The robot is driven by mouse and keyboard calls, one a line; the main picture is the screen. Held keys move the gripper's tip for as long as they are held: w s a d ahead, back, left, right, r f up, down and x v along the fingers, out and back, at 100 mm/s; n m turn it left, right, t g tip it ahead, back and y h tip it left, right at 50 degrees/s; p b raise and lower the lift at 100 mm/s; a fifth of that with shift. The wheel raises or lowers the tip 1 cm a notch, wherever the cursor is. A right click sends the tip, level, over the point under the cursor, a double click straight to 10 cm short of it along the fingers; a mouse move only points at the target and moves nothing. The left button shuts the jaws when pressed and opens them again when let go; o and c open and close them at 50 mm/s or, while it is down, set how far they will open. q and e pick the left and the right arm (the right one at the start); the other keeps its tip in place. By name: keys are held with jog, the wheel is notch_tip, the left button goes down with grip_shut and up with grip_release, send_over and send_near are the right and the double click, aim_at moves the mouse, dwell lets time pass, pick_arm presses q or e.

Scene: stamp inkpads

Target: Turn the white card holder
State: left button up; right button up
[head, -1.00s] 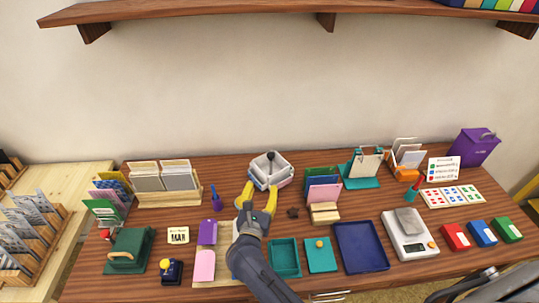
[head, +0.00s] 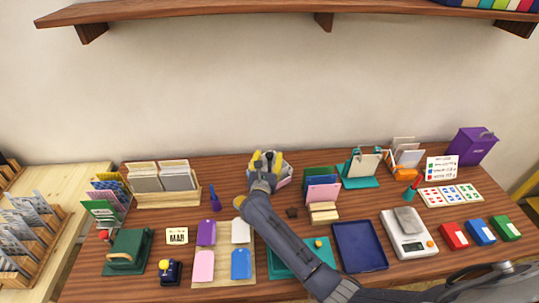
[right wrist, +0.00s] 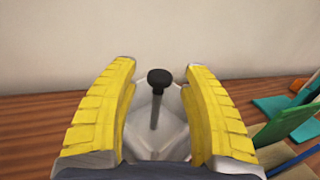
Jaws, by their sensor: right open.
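The white card holder (head: 287,170) stands near the back middle of the table, mostly hidden behind my right gripper (head: 267,158) in the head view. In the right wrist view the holder's pale, angular body (right wrist: 141,125) lies between the yellow fingers, with a black knob (right wrist: 159,78) on a thin grey stem rising from its middle. My right gripper (right wrist: 160,68) is open, one finger on each side of the holder. I cannot tell whether either finger touches it. My left gripper is not in view.
Right of the holder stand green, blue and pink cards (head: 322,186) in a wooden stand. Coloured tags (head: 205,266) lie in front. The wall is close behind.

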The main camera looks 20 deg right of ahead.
jog(key=shift+x, duration=0.95)
grip_shut()
jog(key=shift+r, duration=0.1)
